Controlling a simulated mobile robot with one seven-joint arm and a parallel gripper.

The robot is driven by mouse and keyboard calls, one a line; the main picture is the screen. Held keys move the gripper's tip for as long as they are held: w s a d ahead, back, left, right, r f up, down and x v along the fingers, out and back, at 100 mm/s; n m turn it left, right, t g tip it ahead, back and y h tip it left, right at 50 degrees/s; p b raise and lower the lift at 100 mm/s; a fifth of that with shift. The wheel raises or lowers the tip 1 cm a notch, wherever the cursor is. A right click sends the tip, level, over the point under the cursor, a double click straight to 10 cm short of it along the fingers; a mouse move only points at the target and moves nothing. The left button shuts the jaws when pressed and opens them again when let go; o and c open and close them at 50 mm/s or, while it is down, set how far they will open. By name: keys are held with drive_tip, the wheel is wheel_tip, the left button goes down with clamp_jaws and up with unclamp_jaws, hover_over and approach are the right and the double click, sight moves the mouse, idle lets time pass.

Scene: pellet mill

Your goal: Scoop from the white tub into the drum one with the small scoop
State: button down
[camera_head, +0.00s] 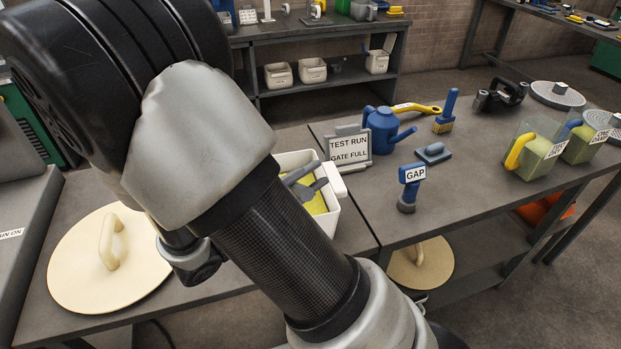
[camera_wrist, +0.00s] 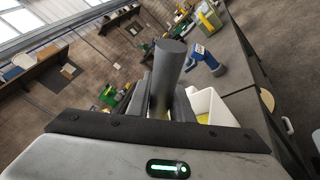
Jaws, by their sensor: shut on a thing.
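The white tub (camera_head: 326,222) stands on the bench just beyond my arm in the head view, with yellow-green material inside. Its wall also shows in the wrist view (camera_wrist: 208,103), to the right of my fingers. My gripper (camera_wrist: 163,100) is shut on a grey cylindrical handle, which I take to be the small scoop (camera_wrist: 171,60). The scoop's bowl is hidden. In the head view, grey parts show over the tub's opening; I cannot tell finger from scoop there. My arm covers much of the bench. I cannot make out drum one.
A round cream lid (camera_head: 75,267) lies on the bench at left. Right of the tub are a "TEST RUN GATE FULL" sign (camera_head: 349,147), a blue can (camera_head: 381,129), a "GAP" tool (camera_head: 409,190) and a brush (camera_head: 446,112). Labelled clear jugs (camera_head: 540,155) stand at far right.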

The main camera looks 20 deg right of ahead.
wheel_tip(320, 180, up, 10)
drive_tip(key=p, duration=0.7)
drive_tip(key=shift+f, duration=0.2)
idle(0.4)
drive_tip(key=shift+r, duration=2.1)
wheel_tip(320, 180, down, 4)
drive_tip(key=shift+f, duration=0.1)
